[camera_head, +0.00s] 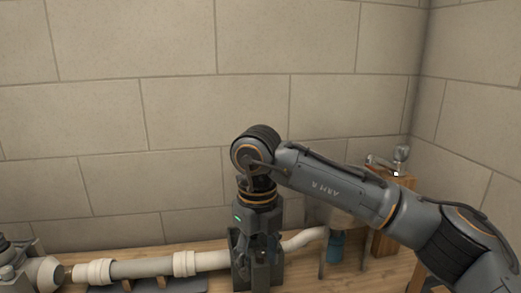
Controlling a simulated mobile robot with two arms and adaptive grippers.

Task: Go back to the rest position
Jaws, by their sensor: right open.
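My right arm comes in from the right. Its gripper (258,272) points down over the wooden work surface, in front of the pipe run. The gripper is open, and I see nothing held in it; its fingertips are near the bottom edge of the picture. The gripper hides part of the pipe behind it. My left gripper does not show clearly in this view.
A grey pipe (145,268) with white couplings lies along the wooden surface at lower left. A white curved pipe (305,238) continues right of the gripper. A blue object (335,246) and a wooden block (385,243) with a metal tap stand farther right.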

